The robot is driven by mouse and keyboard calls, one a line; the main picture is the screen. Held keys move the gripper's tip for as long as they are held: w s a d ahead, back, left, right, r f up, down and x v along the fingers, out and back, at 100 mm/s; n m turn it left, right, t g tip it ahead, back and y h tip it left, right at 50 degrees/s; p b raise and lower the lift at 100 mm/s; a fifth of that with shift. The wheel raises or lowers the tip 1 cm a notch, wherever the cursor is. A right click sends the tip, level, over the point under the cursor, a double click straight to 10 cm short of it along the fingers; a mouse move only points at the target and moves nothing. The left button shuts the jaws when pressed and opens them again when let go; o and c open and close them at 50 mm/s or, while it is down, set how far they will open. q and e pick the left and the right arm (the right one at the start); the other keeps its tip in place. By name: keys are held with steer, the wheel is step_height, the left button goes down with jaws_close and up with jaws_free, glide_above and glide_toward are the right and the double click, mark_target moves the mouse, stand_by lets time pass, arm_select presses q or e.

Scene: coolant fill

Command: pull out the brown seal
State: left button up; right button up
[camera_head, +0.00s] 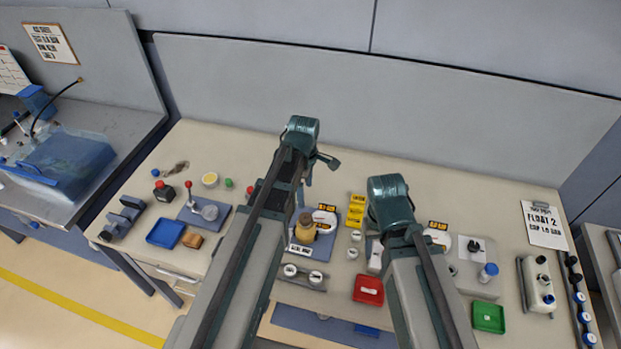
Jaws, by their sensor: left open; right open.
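A golden-brown, rounded piece with a dark top (305,228) stands on a blue-grey plate (318,250) near the middle of the table; I cannot tell for sure whether it is the brown seal. My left gripper (308,181) is open and hangs above and behind this piece, apart from it as far as I can see. My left arm covers the plate's left side. My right gripper (378,238) is open, to the right of the piece; its fingers are mostly hidden by my wrist and arm.
Blue (165,233), red (368,289) and green trays (488,317) lie along the table's front half. The table's back strip is clear.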

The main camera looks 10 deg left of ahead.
mark_target(306, 217)
arm_select(q)
steer(key=shift+f+b, duration=6.95)
steer(key=shift+b, duration=0.05)
steer(key=c, duration=1.3)
steer(key=o, duration=0.6)
steer(key=c, duration=0.5)
steer(key=shift+o, duration=0.2)
steer(key=shift+r+p, duration=0.5)
steer(key=shift+r+p, duration=2.1)
